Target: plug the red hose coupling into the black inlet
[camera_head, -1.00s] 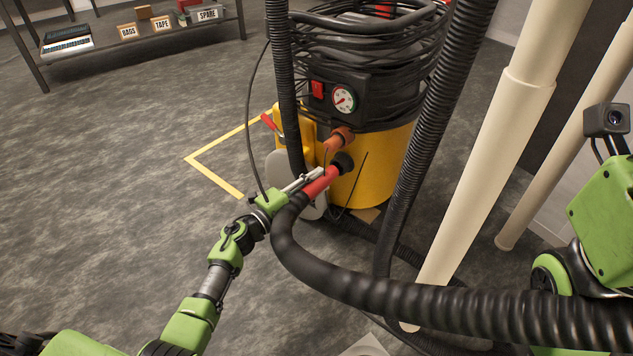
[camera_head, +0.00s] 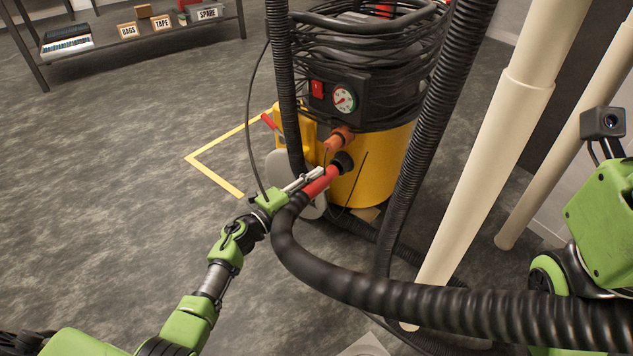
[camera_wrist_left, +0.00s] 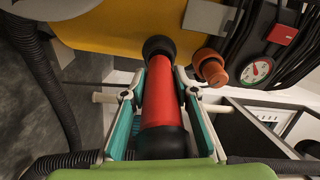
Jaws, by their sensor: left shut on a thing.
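The red hose coupling (camera_head: 320,184) is on the end of a thick black corrugated hose. My left gripper (camera_head: 312,180) is shut on it, with one finger on each side in the left wrist view (camera_wrist_left: 160,92). The black inlet (camera_head: 344,161) is a round black port on the yellow drum of the extractor. The coupling's front end meets the inlet's black ring (camera_wrist_left: 158,46) in the left wrist view, roughly in line with it. I cannot tell how deep it sits. My right gripper is not in view.
An orange-brown port (camera_head: 338,139) sits just above the inlet; it also shows in the wrist view (camera_wrist_left: 210,68). The extractor (camera_head: 386,165) carries coiled black cable and a gauge (camera_head: 344,98). Hanging black hoses and cream pipes (camera_head: 490,150) crowd the right. Floor at left is clear.

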